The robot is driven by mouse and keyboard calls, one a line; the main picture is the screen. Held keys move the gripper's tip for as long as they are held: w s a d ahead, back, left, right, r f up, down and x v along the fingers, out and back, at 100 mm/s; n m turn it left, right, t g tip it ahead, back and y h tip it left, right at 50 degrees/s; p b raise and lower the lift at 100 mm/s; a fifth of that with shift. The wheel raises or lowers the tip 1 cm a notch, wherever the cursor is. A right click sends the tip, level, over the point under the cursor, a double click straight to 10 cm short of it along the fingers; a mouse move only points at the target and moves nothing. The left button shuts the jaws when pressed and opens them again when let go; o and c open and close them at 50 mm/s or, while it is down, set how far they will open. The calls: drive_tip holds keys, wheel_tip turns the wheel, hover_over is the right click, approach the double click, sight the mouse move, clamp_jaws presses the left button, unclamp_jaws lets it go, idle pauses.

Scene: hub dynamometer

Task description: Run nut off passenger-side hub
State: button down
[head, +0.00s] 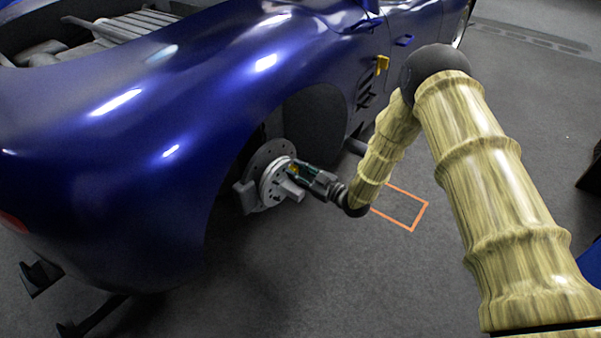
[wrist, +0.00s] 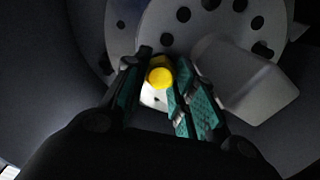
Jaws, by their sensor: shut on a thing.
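The hub (head: 272,180) with its drilled disc sits in the open wheel arch of the blue car. It also fills the upper part of the wrist view (wrist: 156,22). A yellow nut (wrist: 160,77) shows at the hub's face, between my fingertips. My gripper (head: 294,170) is at the hub face, its green-padded fingers closed around the nut; it also shows in the wrist view (wrist: 160,80). Whether the nut is still on its stud threads cannot be told. In the head view the nut is mostly hidden by the fingers.
A grey block-shaped part (wrist: 243,80) juts out close to the right of my fingers. The blue car body (head: 170,120) arches over the hub. An orange outlined rectangle (head: 411,229) is on the floor to the right. The floor around it is clear.

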drive_tip(key=shift+s+a+f+n, duration=0.1)
drive_tip(key=shift+s+a+n, duration=0.2)
drive_tip(key=shift+s+a, duration=0.3)
drive_tip(key=shift+w+a, duration=0.1)
drive_tip(key=c, duration=1.3)
unclamp_jaws()
drive_tip(key=v, duration=0.2)
drive_tip(key=p+v, duration=0.1)
drive_tip(key=v, duration=0.1)
drive_tip(key=shift+w+d, duration=0.25)
drive_tip(key=shift+w, duration=0.1)
